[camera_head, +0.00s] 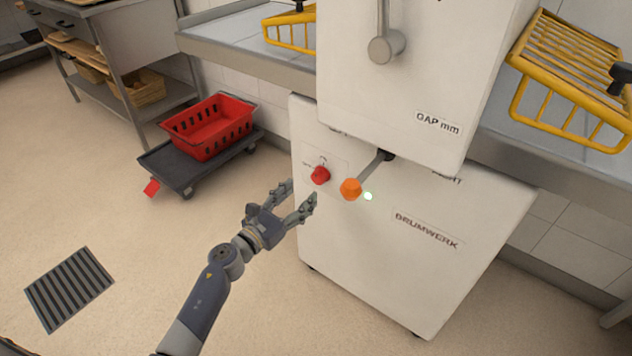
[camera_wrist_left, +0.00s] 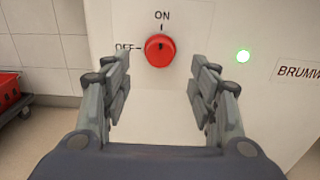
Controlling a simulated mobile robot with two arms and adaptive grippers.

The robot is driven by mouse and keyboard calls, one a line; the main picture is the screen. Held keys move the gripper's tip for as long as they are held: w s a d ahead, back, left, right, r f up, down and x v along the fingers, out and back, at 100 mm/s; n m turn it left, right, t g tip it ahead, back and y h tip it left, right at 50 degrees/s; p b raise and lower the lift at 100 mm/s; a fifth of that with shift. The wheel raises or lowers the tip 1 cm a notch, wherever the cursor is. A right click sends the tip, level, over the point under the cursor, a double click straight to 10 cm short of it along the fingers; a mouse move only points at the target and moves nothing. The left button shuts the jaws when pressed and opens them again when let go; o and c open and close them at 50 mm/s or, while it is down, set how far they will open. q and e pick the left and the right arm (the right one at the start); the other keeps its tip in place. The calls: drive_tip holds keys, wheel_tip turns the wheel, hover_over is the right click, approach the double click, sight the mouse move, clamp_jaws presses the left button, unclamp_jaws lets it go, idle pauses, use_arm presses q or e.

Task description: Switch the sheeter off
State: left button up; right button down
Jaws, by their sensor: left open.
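The sheeter (camera_head: 400,215) is a white machine labelled BRUMWERK and GAP mm. Its red rotary knob (camera_head: 320,175) is on the lower front; the knob also shows in the left wrist view (camera_wrist_left: 160,51), between ON above and OFF to its left. A dark mark on the knob is near its top, toward ON. A green light (camera_wrist_left: 243,56) glows to the knob's right. My left gripper (camera_head: 299,193) is open and empty, just in front of and below the knob. In the left wrist view the knob lies beyond and between the fingertips, apparently untouched. My right gripper is out of view.
An orange-tipped lever (camera_head: 350,188) sticks out right of the knob, close to the fingers. Yellow wire guards (camera_head: 570,80) flank the machine above. A red crate (camera_head: 210,128) sits on a dark dolly (camera_head: 165,168) to the left. The floor at left has free room.

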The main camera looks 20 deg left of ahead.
sight(316, 180)
use_arm(q)
drive_tip(key=x, duration=0.7)
drive_tip(key=shift+w+f+b, duration=0.15)
drive_tip(key=shift+w+b, duration=0.05)
drive_tip(key=shift+b, duration=0.15)
drive_tip(key=c, duration=1.1)
